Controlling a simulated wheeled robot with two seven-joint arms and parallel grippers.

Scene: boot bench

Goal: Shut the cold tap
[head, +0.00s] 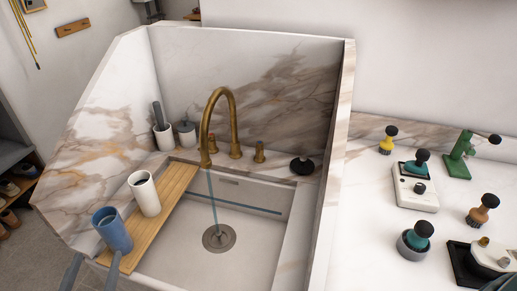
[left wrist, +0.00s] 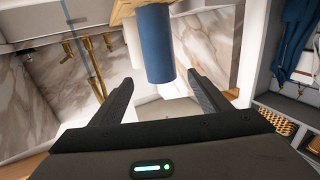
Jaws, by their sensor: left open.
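The brass tap (head: 224,115) stands at the back of the white sink, and a thin stream of water (head: 213,200) falls from its spout to the drain. Two short brass handles, a left one (head: 211,143) and a right one (head: 259,152), flank its base; I cannot tell which is cold. My left gripper (head: 92,268) is open and empty at the front left, close to a blue cup (head: 113,231) and well away from the handles. In the left wrist view the blue cup (left wrist: 158,45) shows beyond the open fingers (left wrist: 160,98), with brass tap parts (left wrist: 94,68) to the left.
A wooden board (head: 177,184) lies across the sink's left side, bearing the blue cup and a white cup (head: 145,193). A marble wall (head: 340,150) separates the sink from the cluttered right counter.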

